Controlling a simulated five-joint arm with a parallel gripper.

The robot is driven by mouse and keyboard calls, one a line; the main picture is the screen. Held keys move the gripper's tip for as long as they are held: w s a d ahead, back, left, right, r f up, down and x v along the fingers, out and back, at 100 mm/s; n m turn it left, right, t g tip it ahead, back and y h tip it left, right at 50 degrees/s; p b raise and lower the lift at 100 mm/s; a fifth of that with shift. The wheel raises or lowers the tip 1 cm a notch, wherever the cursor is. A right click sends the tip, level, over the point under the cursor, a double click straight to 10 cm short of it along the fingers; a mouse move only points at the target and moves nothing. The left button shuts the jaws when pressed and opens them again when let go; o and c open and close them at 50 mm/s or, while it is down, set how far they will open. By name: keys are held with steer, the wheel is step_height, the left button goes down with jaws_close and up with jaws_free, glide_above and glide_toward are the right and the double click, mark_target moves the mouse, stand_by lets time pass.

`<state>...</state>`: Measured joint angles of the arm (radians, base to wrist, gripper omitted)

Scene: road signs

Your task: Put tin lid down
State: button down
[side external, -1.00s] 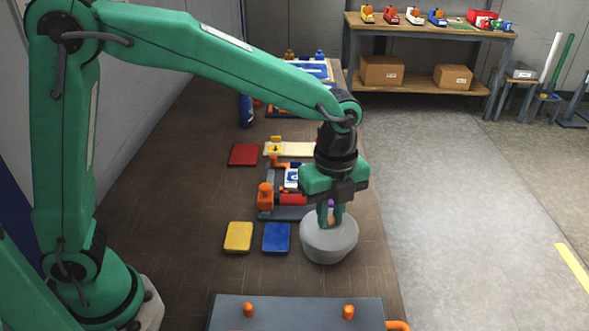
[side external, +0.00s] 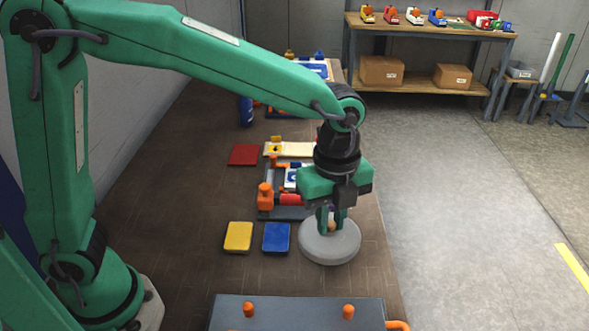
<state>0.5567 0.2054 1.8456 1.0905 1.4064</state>
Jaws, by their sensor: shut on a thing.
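The tin lid (side external: 345,247) is a round, flat, light grey disc with a small tan knob (side external: 332,226) at its middle. It lies level near the right edge of the brown table. My gripper (side external: 332,229) points straight down over the lid, its green fingers shut on the knob. The lid's underside is hidden, and I cannot tell whether it touches the tabletop. No separate tin body shows beneath it.
A blue block (side external: 276,238) and a yellow block (side external: 238,237) lie left of the lid. An orange-and-grey fixture (side external: 265,197) stands behind it. A grey plate with orange pegs (side external: 297,314) is in front. The table's right edge is close.

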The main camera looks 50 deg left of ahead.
steer(key=shift+a, duration=0.1)
steer(key=s+a+f+n, duration=0.4)
steer(key=s+a+f, duration=0.3)
steer(key=a, duration=0.3)
steer(key=shift+f, duration=2.9)
steer(key=shift+f, duration=2.1)
steer(key=shift+f, duration=0.15)
steer(key=c, duration=1.3)
jaws_free()
